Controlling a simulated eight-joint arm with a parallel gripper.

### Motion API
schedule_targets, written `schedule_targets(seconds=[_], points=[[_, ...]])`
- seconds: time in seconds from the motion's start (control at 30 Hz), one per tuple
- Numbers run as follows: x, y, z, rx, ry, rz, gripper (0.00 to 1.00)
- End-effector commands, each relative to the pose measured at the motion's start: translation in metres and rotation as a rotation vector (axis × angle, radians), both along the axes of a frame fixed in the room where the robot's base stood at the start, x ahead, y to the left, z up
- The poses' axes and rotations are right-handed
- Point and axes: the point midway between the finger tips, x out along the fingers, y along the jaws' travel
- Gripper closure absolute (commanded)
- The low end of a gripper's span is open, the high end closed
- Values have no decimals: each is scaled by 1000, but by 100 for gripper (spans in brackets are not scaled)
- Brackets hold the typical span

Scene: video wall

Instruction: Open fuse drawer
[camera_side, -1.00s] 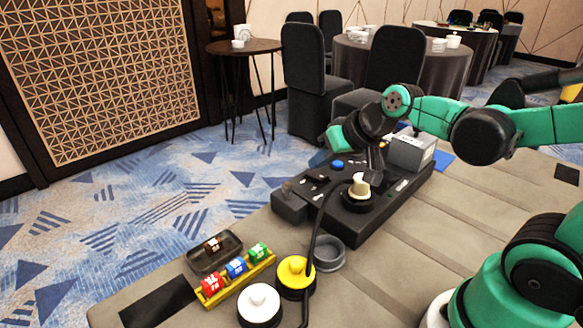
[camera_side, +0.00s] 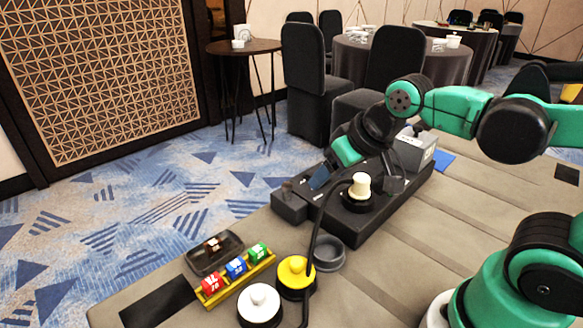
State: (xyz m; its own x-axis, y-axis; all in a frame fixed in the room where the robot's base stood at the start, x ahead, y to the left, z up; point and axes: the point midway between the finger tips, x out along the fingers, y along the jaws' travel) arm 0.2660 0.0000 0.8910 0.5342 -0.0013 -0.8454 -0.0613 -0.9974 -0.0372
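A long black console (camera_side: 366,224) lies on the table. A dark box-like front (camera_side: 289,209) with a small knob (camera_side: 287,186) juts from its left end; it looks like the fuse drawer, but I cannot tell how far out it is. My gripper (camera_side: 322,180) is low over the left half of the console, tilted down to the left, just right of the knob and apparently apart from it. Its fingers are dark and hard to make out, so its opening is unclear. It hides the blue button and switches. A yellow rack (camera_side: 236,284) holds red (camera_side: 212,284), blue (camera_side: 236,267) and green (camera_side: 259,251) fuse-like blocks.
A cream knob (camera_side: 360,185) with a black cable stands on the console beside my gripper. A grey box (camera_side: 413,151) is at its right end.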

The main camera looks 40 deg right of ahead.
Motion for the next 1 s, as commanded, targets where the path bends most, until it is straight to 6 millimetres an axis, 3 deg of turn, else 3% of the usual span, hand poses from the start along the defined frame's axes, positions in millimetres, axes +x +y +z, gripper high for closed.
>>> schedule_targets(seconds=[0.23, 0.5, 0.77, 1.0], points=[[47, -2, 12, 125, 229, -264, 40], [94, -5, -8, 194, 459, -571, 40], [109, -7, -25, 202, 539, -694, 40], [109, -7, -54, 203, 539, -696, 40]])
